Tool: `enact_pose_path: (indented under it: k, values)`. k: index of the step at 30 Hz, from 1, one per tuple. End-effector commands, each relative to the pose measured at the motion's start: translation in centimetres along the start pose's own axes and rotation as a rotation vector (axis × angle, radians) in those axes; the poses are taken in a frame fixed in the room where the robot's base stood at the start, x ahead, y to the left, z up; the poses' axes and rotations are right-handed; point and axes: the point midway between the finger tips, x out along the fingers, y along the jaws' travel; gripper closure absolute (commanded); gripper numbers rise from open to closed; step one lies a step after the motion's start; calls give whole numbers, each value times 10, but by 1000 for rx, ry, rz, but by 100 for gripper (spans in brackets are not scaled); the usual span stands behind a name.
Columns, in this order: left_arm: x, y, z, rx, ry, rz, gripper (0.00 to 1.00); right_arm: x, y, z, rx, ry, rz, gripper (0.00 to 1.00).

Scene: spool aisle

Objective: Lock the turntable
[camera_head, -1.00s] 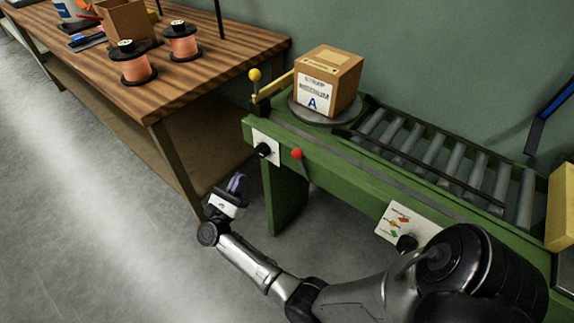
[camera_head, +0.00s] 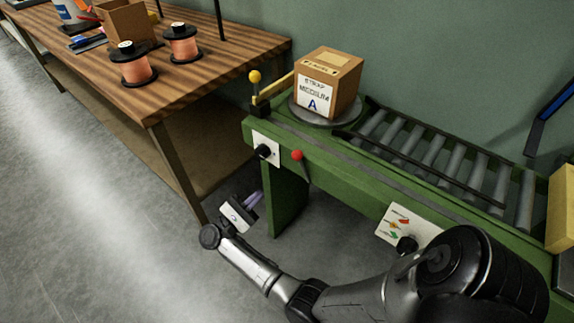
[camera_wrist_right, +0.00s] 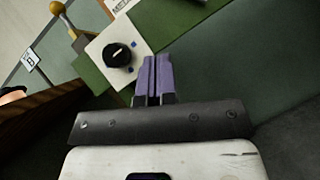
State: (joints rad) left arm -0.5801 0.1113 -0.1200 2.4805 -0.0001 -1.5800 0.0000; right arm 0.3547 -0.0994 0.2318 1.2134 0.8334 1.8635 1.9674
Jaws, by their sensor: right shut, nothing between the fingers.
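The round grey turntable (camera_head: 299,112) sits at the left end of the green conveyor frame, with a cardboard box (camera_head: 346,98) labelled A on it. A yellow-knobbed lever (camera_head: 254,77) stands at its left corner. On the frame's front are a black knob on a white plate (camera_head: 263,152) and a red-ball lever (camera_head: 297,155). My right gripper (camera_head: 256,197) is shut and empty, below the black knob and apart from it. In the wrist view, the purple fingers (camera_wrist_right: 155,64) are near the black knob (camera_wrist_right: 117,54), with the yellow-knobbed lever behind. My left gripper is out of view.
A roller conveyor (camera_head: 440,160) runs right from the turntable. A panel with coloured arrows and a black knob (camera_head: 406,243) is on its front. A wooden bench (camera_head: 190,85) with copper spools (camera_head: 133,66) stands at left. The floor before the bench is clear.

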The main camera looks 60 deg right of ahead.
Motion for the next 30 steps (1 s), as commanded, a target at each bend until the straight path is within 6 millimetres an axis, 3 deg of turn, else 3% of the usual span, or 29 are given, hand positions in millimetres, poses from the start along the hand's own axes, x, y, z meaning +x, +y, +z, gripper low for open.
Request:
enact_pose_path:
  k: [18, 30]
  values:
    - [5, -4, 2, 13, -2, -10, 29, 101, -1, 2, 2, 0, 0, 100]
    - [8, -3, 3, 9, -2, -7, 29, 123, 0, 26, 0, 0, 2, 100]
